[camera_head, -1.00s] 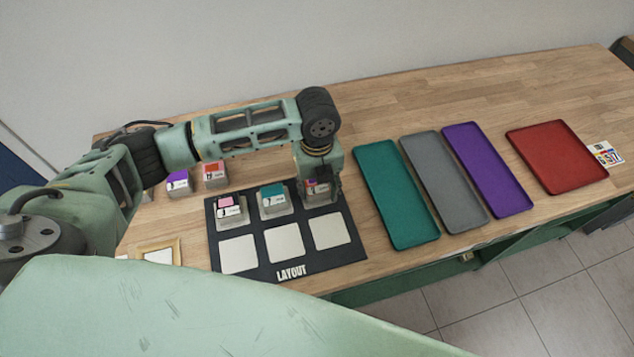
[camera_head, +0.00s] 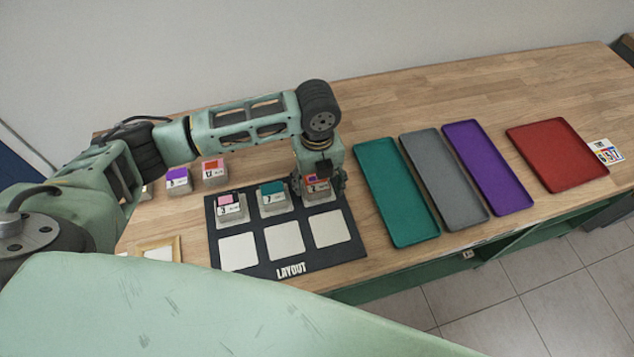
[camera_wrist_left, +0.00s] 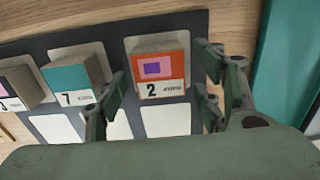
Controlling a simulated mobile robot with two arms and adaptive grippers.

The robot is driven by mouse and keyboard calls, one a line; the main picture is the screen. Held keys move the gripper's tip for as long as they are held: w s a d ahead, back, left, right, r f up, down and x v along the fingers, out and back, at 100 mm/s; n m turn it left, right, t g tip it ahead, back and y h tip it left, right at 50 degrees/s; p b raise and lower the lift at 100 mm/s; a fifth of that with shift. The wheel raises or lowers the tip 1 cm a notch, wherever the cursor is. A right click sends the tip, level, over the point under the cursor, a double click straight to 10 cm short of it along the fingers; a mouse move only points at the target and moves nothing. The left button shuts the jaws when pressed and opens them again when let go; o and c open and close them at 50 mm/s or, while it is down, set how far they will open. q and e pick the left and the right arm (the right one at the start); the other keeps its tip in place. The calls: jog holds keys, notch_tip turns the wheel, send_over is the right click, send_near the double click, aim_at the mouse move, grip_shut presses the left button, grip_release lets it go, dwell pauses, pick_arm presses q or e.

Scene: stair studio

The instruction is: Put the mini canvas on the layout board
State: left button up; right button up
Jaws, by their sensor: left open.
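The dark layout board (camera_head: 335,261) lies on the table with light square pads. A mini canvas block with an orange and purple picture and number 2 (camera_head: 318,185) stands on its back right pad; it also shows in the left wrist view (camera_wrist_left: 160,70). My left gripper (camera_head: 319,187) is open over this block, with one finger on each side in the left wrist view (camera_wrist_left: 162,88). A teal block (camera_head: 272,196) and a pink block (camera_head: 230,206) stand on the other back pads. The front pads are bare. My right gripper is out of view.
A purple block (camera_head: 178,180) and a red-orange block (camera_head: 213,171) stand behind the board at left. A gold frame (camera_head: 175,247) lies left of it. Teal (camera_head: 396,200), grey (camera_head: 443,185), purple (camera_head: 488,175) and red (camera_head: 556,155) trays lie to the right.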

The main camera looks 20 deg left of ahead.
aim_at(317, 183)
pick_arm(q)
notch_tip(317, 183, up, 11)
jog(key=b, duration=0.1)
jog(key=shift+b, duration=0.3)
dwell(0.4)
